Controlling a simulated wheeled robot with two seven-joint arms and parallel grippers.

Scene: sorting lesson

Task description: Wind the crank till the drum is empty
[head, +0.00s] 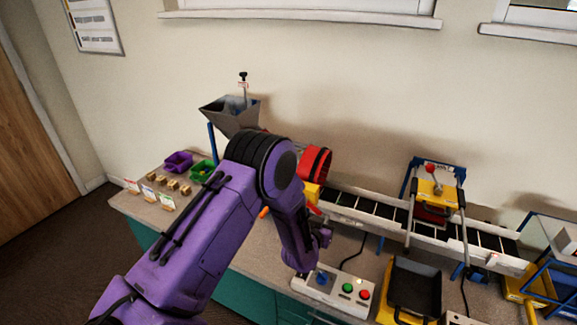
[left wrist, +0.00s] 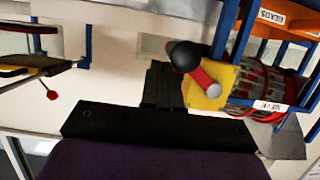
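The red drum (head: 315,163) stands on the bench, partly hidden behind my left arm in the head view. In the left wrist view the drum (left wrist: 268,85) shows as a red-ringed, barred cylinder with a "SIEVE" label; its contents cannot be made out. The crank has a black knob (left wrist: 183,55) and a red handle (left wrist: 203,79) in front of a yellow plate (left wrist: 210,93). My left gripper (head: 322,236) is right of and below the drum in the head view. Its black fingers (left wrist: 165,82) look together, beside the knob, with nothing seen between them.
A grey hopper (head: 231,113) stands behind my arm. A conveyor (head: 375,213) runs right, under a yellow press (head: 437,190). A button box (head: 335,288) and a black tray (head: 415,286) sit in front. Purple (head: 178,161) and green (head: 203,171) bins lie left.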

